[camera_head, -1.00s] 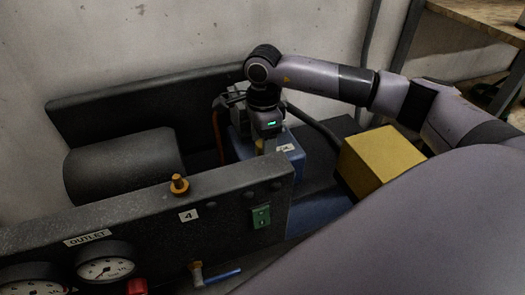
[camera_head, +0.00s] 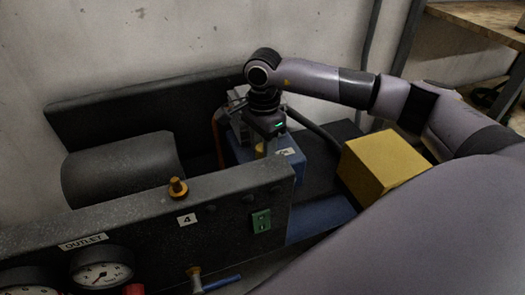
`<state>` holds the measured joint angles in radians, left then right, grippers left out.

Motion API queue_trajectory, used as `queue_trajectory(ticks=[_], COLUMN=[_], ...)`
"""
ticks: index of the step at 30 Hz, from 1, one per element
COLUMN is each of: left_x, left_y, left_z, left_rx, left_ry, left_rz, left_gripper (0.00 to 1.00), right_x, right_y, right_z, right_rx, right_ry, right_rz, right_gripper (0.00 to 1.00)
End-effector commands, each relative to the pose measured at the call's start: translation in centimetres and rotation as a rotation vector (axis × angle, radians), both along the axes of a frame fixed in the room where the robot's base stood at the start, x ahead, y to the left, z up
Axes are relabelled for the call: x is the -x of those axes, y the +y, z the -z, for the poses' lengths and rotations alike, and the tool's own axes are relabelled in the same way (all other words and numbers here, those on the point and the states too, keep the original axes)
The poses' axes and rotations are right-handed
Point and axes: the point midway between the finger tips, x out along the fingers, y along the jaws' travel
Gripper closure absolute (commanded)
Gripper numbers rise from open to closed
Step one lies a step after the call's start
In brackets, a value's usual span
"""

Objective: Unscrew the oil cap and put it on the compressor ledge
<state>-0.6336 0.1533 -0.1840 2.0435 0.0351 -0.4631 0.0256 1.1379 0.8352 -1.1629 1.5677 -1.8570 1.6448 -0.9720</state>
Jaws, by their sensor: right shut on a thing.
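The oil cap (camera_head: 260,149) is a small yellow piece on top of the blue compressor block (camera_head: 292,165), which bears a partly hidden white label. My right gripper (camera_head: 261,143) points down from above, shut on the cap. The front panel hides the lower part of the block, and I cannot tell whether the cap is free of it. The dark compressor ledge (camera_head: 120,205) is the top edge of the front panel, with a brass fitting (camera_head: 178,188) standing on it. My left gripper is not in view.
A yellow box (camera_head: 380,165) stands right of the blue block. A dark cylinder (camera_head: 120,168) lies behind the panel at left. Gauges (camera_head: 102,265), a green switch (camera_head: 261,221) and a blue-handled valve (camera_head: 215,283) are on the front. A wooden shelf (camera_head: 480,22) is at top right.

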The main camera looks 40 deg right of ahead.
Motion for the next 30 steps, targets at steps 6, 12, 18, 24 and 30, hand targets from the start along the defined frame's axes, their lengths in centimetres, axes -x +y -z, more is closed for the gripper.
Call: queue_trajectory(ticks=[6, 12, 18, 24, 30], left_x=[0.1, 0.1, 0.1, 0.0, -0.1], left_y=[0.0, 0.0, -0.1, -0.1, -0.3], left_z=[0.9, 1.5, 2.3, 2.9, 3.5], left_rx=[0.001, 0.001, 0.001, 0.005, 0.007], left_ry=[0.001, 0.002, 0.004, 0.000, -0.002], left_rz=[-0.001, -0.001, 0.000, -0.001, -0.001], left_gripper=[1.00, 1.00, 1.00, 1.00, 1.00], right_x=[0.0, 0.0, 0.0, 0.0, 0.0], right_y=[0.0, 0.0, 0.0, 0.0, -0.1], right_z=[0.1, 0.1, 0.1, 0.2, 0.4], right_rx=[0.000, 0.001, 0.001, 0.000, 0.001], right_ry=[-0.002, -0.002, -0.003, -0.001, 0.002], right_rz=[-0.252, -0.485, -0.716, -0.948, -1.181], right_gripper=[0.94, 0.94, 0.94, 0.94, 0.94])
